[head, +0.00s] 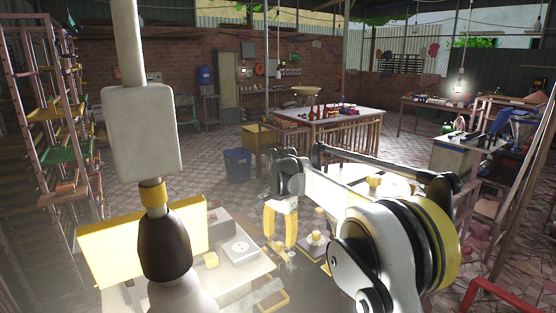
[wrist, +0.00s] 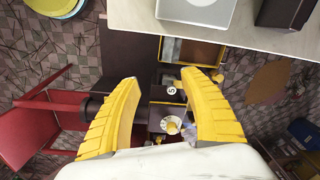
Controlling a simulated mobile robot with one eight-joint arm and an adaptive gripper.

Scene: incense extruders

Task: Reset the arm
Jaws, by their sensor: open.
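My arm reaches out on the right side of the head view, bent, with its end hanging down near the middle. My gripper (head: 279,240) has yellow fingers that point down, beside the right edge of a pale work table (head: 258,270). In the wrist view my gripper (wrist: 160,80) is open, its two fingers well apart with nothing held between them. Below and beyond the fingers is a dark machine (wrist: 157,116) with a round white knob-like part and a small plate that seems to read 5. The gripper looks apart from it.
The pale table carries a flat white device (head: 240,249) and a grey box. A red chair (wrist: 40,125) stands at left in the wrist view. A blue bin (head: 237,165) and a table with red bottles (head: 330,116) stand farther back. A rack (head: 50,130) is at left. Tiled floor lies between.

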